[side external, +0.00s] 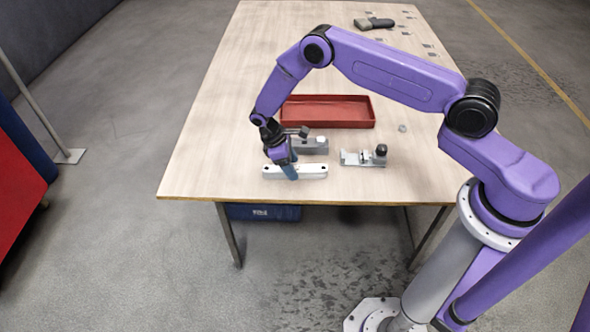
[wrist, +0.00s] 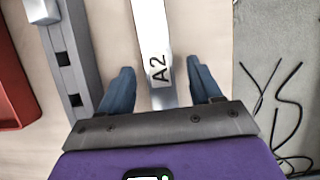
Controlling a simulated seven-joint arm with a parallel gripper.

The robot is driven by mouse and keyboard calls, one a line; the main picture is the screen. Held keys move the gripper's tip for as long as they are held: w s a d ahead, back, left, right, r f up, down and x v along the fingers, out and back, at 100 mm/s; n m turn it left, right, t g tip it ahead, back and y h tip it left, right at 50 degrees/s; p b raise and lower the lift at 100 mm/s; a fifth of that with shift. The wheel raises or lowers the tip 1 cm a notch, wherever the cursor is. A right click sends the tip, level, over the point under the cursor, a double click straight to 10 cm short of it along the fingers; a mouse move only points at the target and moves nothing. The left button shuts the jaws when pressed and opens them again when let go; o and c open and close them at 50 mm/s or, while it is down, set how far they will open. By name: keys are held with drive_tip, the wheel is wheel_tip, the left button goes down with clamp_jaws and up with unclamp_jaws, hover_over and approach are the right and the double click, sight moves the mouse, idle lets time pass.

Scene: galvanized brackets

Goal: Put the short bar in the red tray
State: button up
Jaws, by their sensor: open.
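A pale bar (side external: 312,170) lies near the table's front edge, with the label A2 on its top in the wrist view (wrist: 152,40). A grey bar (side external: 312,147) with square holes and a light block on one end lies behind it, partly hidden by my gripper. It runs along the left in the wrist view (wrist: 68,60). I cannot tell which one is the short bar. My gripper (side external: 290,173) is open over the pale bar. In the wrist view its blue fingers (wrist: 158,72) are on either side of the bar, with gaps. The red tray (side external: 327,124) stands behind both bars and looks empty.
A metal fixture with a black knob (side external: 363,158) stands right of the bars. A small ring (side external: 402,128) lies near the tray. A dark tool (side external: 374,23) and several small pieces lie at the table's far end. The table left of the tray is clear.

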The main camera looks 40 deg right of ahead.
clamp_jaws()
drive_tip(key=shift+r, duration=0.15)
